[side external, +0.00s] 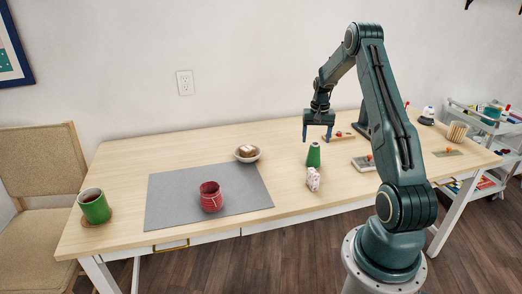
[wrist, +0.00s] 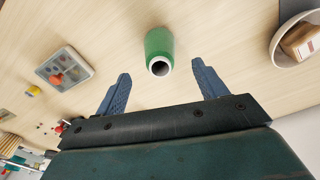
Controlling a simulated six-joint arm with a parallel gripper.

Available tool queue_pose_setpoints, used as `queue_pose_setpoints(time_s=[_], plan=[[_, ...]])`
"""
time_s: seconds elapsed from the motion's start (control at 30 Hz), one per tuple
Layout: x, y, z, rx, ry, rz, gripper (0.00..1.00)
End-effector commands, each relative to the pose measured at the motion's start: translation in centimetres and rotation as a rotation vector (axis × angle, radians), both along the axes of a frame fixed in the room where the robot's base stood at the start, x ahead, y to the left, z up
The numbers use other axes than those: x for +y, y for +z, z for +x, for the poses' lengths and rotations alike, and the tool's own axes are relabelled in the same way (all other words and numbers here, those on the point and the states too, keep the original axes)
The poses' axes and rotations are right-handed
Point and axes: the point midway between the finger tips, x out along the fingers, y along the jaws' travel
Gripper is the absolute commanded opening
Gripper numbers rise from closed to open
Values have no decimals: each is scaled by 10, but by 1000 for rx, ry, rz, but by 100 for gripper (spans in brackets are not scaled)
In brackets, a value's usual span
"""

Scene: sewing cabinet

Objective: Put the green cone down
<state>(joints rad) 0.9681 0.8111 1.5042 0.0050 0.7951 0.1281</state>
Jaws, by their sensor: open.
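The green cone (side external: 314,155) stands upright on the light wooden table (side external: 125,160), right of the grey mat. In the wrist view the green cone (wrist: 159,50) shows its pale hollow top, beyond and between my fingers in the picture. My gripper (side external: 318,136) is open and empty, above the table. In the side view it is over or slightly behind the cone; the exact offset is hard to tell. In the wrist view my gripper's two blue fingers (wrist: 160,85) are spread apart, with neither touching the cone.
A red cup (side external: 211,197) is on the grey mat (side external: 165,205). A small tray (side external: 363,163) lies to the right. A green mug (side external: 94,206) stands far left.

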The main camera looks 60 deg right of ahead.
Motion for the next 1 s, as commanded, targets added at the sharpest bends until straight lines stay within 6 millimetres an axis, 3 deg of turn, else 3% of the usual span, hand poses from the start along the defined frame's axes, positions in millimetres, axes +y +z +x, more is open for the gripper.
queue_pose_setpoints(time_s=[0.1, 0.33, 1.0], plan=[[0, 18, 0, -1, 0, -2, 71], [1, 37, -1, 0, 0, -1, 71], [2, 41, 0, 0, 2, -1, 71]])
